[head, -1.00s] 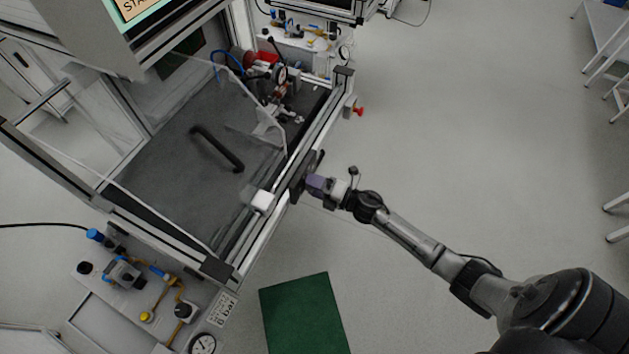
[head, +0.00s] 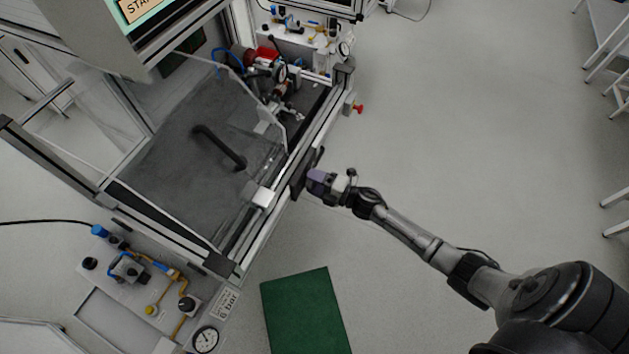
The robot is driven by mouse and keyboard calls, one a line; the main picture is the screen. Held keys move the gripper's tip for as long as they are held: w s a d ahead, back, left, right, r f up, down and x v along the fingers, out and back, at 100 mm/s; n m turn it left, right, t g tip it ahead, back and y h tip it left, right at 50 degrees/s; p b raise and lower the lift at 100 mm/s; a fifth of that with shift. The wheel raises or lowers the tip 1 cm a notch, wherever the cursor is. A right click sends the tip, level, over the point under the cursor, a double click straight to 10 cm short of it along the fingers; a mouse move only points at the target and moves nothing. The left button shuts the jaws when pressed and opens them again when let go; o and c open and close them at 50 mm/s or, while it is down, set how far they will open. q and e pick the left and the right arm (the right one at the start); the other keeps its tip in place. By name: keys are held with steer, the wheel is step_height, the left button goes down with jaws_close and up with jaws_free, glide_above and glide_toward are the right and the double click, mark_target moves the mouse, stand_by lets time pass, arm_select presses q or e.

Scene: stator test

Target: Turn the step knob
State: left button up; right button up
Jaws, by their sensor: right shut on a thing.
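My right gripper (head: 312,183) reaches the front rail of the test machine from the right. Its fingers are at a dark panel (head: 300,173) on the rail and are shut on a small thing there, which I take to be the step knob. The knob itself is hidden by the fingers and the panel, so its setting cannot be read. My left gripper is not in view.
The machine's glazed door (head: 200,150) with a black handle (head: 218,147) lies left of the gripper. A red knob (head: 358,108) sticks out farther up the rail. A green mat (head: 305,312) lies on the floor.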

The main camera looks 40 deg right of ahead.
steer(key=o, duration=0.9)
steer(key=shift+c, duration=0.2)
steer(key=shift+o, duration=0.3)
steer(key=shift+s, duration=0.15)
steer(key=v, duration=1.3)
steer(key=shift+s+d, duration=0.2)
steer(key=shift+s, duration=0.05)
